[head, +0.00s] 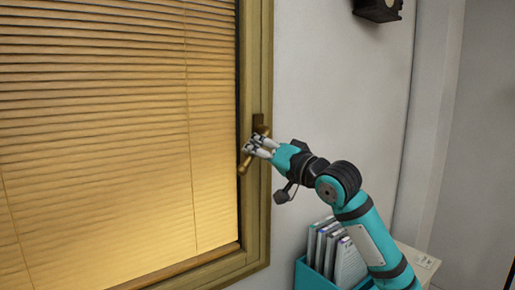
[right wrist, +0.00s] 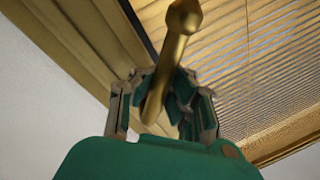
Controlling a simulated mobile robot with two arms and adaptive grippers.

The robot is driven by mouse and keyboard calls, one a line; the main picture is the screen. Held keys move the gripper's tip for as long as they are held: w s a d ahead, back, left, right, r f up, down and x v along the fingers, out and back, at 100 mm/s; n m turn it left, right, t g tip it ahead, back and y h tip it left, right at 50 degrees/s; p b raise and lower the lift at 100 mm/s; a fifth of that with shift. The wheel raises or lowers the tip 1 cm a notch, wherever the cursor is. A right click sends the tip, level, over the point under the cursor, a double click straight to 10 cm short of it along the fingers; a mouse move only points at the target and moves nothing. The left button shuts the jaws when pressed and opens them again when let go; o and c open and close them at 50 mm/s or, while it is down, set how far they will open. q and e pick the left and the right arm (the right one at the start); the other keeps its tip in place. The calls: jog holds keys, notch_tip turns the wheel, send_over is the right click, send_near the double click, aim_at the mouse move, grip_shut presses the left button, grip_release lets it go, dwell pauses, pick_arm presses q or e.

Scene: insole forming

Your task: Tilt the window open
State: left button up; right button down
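The window (head: 120,130) fills the left of the head view, with a gold-brown frame (head: 257,220) and lowered yellow blinds. Its brass handle (head: 243,168) is on the right side of the frame and slants down to the left. My right gripper (head: 258,147) is at the handle, reaching in from the right. In the right wrist view the handle (right wrist: 178,45) passes between the fingers of my right gripper (right wrist: 160,95), and the pads appear to press it from both sides. The fingers hide part of the handle. The window looks closed. My left gripper is not in view.
A teal holder (head: 315,278) with several upright binders (head: 328,245) stands below my right arm on a pale surface (head: 415,262). A dark box-like object (head: 378,9) hangs high on the wall.

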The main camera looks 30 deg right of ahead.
jog(key=shift+a+r+m+p, duration=0.2)
jog(key=shift+m+p, duration=0.1)
jog(key=shift+m, duration=0.25)
jog(key=shift+a+r+m+p, duration=0.1)
jog(key=shift+a+m+p, duration=0.15)
jog(key=shift+m, duration=0.3)
jog(key=m+p, duration=0.1)
jog(key=r+m+h+p, duration=0.1)
jog(key=m, duration=0.1)
jog(key=shift+a+r+t, duration=0.1)
jog(key=shift+a+t, duration=0.15)
jog(key=shift+t, duration=0.15)
jog(key=m+p, duration=0.1)
jog(key=r+m, duration=0.1)
jog(key=m+h+p, duration=0.1)
jog(key=shift+s+r+p, duration=0.15)
jog(key=shift+s+p, duration=0.1)
jog(key=shift+p, duration=0.1)
jog(key=shift+r+m+h+p, duration=0.1)
jog(key=shift+m+h+p, duration=0.3)
jog(key=shift+m, duration=0.6)
